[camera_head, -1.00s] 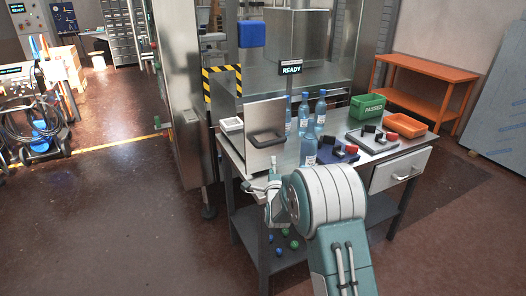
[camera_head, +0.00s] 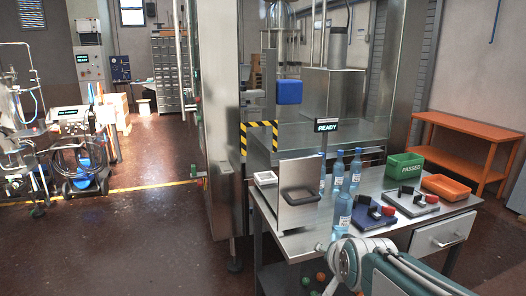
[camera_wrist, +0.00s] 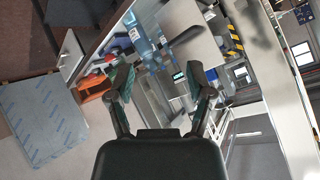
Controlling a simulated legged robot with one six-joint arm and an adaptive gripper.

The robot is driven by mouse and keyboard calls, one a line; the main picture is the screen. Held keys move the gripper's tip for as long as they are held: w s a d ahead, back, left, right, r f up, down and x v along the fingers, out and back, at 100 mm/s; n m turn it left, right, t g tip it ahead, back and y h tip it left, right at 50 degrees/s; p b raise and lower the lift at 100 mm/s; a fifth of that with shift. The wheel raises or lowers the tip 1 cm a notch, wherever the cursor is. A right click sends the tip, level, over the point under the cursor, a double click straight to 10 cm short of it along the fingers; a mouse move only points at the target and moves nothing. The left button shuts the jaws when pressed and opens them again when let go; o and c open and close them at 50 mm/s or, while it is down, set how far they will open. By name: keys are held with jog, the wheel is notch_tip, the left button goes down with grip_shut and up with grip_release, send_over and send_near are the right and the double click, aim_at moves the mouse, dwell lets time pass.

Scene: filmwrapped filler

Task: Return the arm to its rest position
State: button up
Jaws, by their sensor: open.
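My gripper (camera_wrist: 163,85) shows in the wrist view with its two dark fingers spread apart and nothing between them. Beyond the fingers, that view shows the bench and bottles at a steep tilt. In the head view my arm is at the bottom right, in front of the steel bench (camera_head: 295,243); the fingers cannot be made out there. Several blue bottles (camera_head: 342,212) stand upright on the bench, apart from my arm.
The bench also holds a green PASSED bin (camera_head: 405,167), an orange tray (camera_head: 446,187), and blue (camera_head: 371,220) and grey (camera_head: 410,206) fixtures. A steel panel (camera_head: 300,211) stands at its left. An orange shelf (camera_head: 468,137) is behind.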

jog(key=s+f+n+g, duration=0.1)
jog(key=s+n+g, duration=0.1)
jog(key=s, duration=0.8)
jog(key=s+d+f+n+g, duration=0.1)
jog(key=s+n, duration=0.3)
jog(key=s, duration=0.6)
jog(key=shift+f+g, duration=0.5)
jog(key=shift+g, duration=0.3)
